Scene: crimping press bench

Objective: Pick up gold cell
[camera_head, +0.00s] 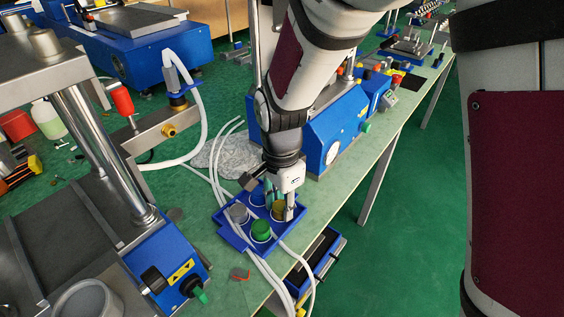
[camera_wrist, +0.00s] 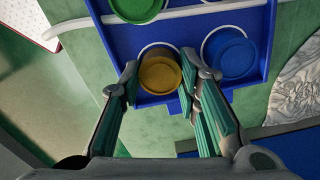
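The gold cell (camera_wrist: 160,75) is a round gold-topped cell standing in a blue tray (camera_wrist: 183,22). In the head view the gold cell (camera_head: 279,211) shows at the tray's (camera_head: 233,235) right side, partly covered by my gripper (camera_head: 280,200). In the wrist view my gripper (camera_wrist: 164,100) is open, with a fingertip on either side of the gold cell and green pads facing inward. I cannot tell whether the fingers touch it.
A green cell (camera_wrist: 137,5) and a blue cell (camera_wrist: 231,54) stand in the same tray, close to the gold one. A grey cell (camera_head: 238,212) also shows in the head view. White hoses (camera_head: 262,262) run across the tray. The bench edge is near.

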